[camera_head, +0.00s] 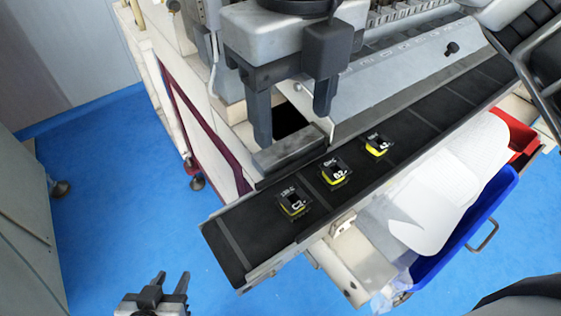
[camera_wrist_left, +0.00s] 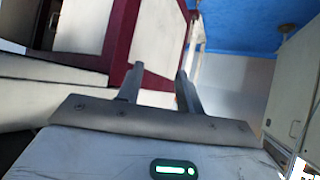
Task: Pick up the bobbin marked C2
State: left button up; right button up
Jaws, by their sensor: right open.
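The bobbin marked C2 (camera_head: 292,203) is a small dark block with a white label and yellow lower edge. It lies on the black conveyor belt (camera_head: 262,236), nearest the belt's left end. Nothing holds it. My left gripper (camera_head: 173,280) is at the bottom of the head view, to the left of the belt end and apart from it. In the left wrist view its two fingers (camera_wrist_left: 159,82) stand apart with nothing between them. No bobbin shows in that view.
Two similar bobbins, one marked B2 (camera_head: 335,172) and another (camera_head: 376,144), lie further along the belt. Blue (camera_head: 478,222) and red (camera_head: 522,140) bins are at the right. Blue floor lies left.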

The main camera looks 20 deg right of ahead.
notch_tip(320, 180, down, 5)
jog(key=s, duration=0.1)
jog(key=b, duration=0.1)
send_over(293, 196)
jog(key=s, duration=0.1)
jog(key=f, duration=0.4)
jog(key=shift+a+f, duration=0.2)
jog(key=shift+f, duration=0.45)
notch_tip(293, 196, down, 5)
jog(key=shift+d+f, duration=0.1)
pick_arm(q)
jog(key=shift+s+d+f, duration=0.15)
jog(key=shift+s+f, duration=0.35)
jog(key=shift+s, duration=0.25)
pick_arm(e)
jog(key=c, duration=1.1)
